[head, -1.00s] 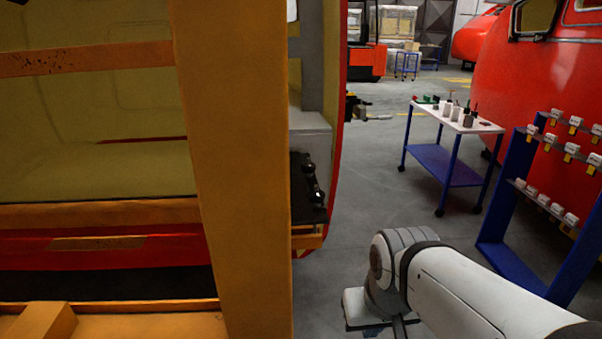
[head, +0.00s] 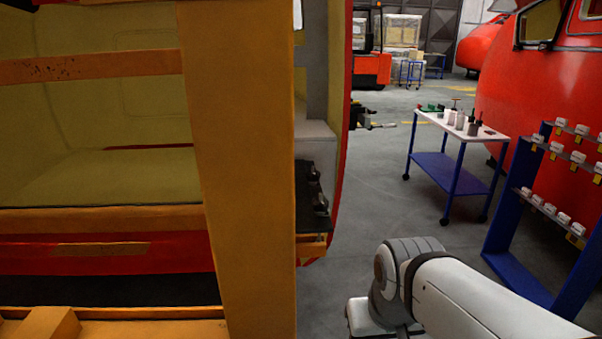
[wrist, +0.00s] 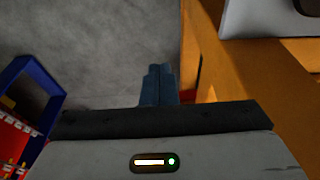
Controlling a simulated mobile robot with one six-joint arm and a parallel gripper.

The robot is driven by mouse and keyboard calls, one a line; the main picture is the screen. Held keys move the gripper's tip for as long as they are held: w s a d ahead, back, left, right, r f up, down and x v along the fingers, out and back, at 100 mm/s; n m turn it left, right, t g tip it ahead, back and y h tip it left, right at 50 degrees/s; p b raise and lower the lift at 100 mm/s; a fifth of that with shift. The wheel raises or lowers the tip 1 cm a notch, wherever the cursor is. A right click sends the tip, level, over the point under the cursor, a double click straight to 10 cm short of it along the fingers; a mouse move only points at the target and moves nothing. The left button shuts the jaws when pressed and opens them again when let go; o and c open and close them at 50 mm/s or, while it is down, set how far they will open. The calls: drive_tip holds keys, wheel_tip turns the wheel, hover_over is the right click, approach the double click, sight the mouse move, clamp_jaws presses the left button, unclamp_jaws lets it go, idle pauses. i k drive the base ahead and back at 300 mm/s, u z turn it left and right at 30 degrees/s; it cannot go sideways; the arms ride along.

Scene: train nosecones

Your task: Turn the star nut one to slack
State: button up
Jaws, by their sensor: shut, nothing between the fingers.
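Two small dark knob-like parts (head: 319,190) sit on a black plate at the edge of the red nosecone, just right of the thick orange post. They are too small for me to tell whether one is the star nut, or how it is turned. No star nut shows clearly in the wrist view. My gripper (wrist: 160,70) is shut and empty in the wrist view, over grey floor beside an orange beam (wrist: 222,75). In the head view my arm reaches in from the lower right, and my gripper's fingers do not show there.
The thick orange post (head: 240,170) stands close in front at the left. A blue rack (head: 510,220) with small white-topped items is at the right; a blue rack also shows in the wrist view (wrist: 45,85). A white-topped cart (head: 432,117) stands behind. Grey floor (head: 375,200) between is clear.

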sight(312, 178)
drive_tip(key=z, duration=0.4)
drive_tip(key=k, duration=0.5)
drive_tip(key=z, duration=0.8)
drive_tip(key=k, duration=0.9)
drive_tip(key=z, duration=0.6)
drive_tip(key=i, duration=1.3)
drive_tip(key=u, duration=0.6)
drive_tip(key=i, duration=1.6)
drive_tip(key=u, duration=1.55)
drive_tip(key=i, duration=0.7)
drive_tip(key=u, duration=0.2)
drive_tip(key=k, duration=0.9)
drive_tip(key=u, duration=0.15)
drive_tip(key=i, duration=0.7)
drive_tip(key=u, duration=0.05)
